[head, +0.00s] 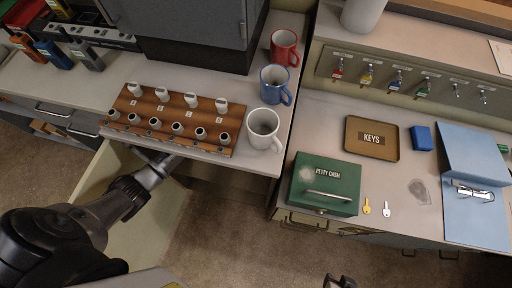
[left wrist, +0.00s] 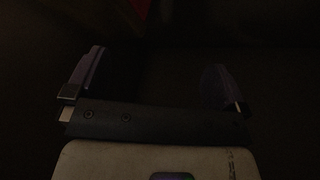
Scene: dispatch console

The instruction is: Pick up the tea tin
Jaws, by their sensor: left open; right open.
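No tea tin can be made out in the head view. In the left wrist view a dim red patch (left wrist: 142,8) shows at the top edge; I cannot tell what it is. My left gripper (left wrist: 155,75) is open, its two fingers wide apart, with nothing visible between them in a very dark space. In the head view my left arm reaches under the counter at the left, and its gripper is hidden there. My right gripper (head: 338,279) is partly in view at the bottom edge of the head view, above the floor, open and empty.
Pale cabinet panels (head: 95,190) stand beside my left arm. On the left counter (head: 80,85) are a wooden rack (head: 170,119) and red, blue and white mugs. The right counter (head: 290,140) holds a green cash box (head: 324,184), keys and a tray (head: 371,152).

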